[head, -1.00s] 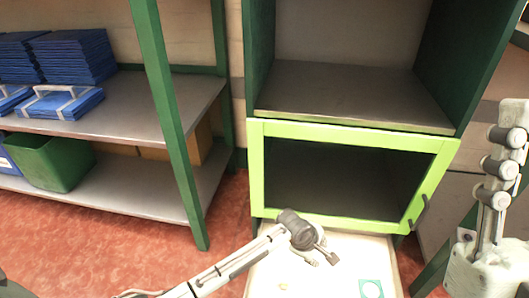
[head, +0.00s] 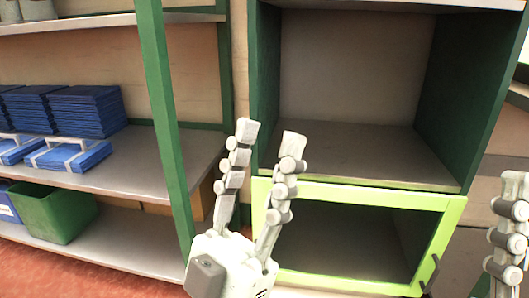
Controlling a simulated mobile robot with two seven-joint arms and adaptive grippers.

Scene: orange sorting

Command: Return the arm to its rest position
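My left gripper (head: 268,137) is raised in the middle of the head view. Its two pale fingers point up and stand apart, with nothing between them. It shows in front of the left side of the cabinet and the gap beside the shelf rack. Only one finger of my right gripper (head: 510,225) shows at the right edge. The rest of it is cut off, so I cannot tell its opening.
The cabinet has an empty open compartment (head: 350,150) above a lime-green framed door (head: 440,203) with a dark pane and handle. The left rack (head: 150,165) holds stacked blue items (head: 75,110) and a green bin (head: 55,212). Red floor (head: 110,260) shows below.

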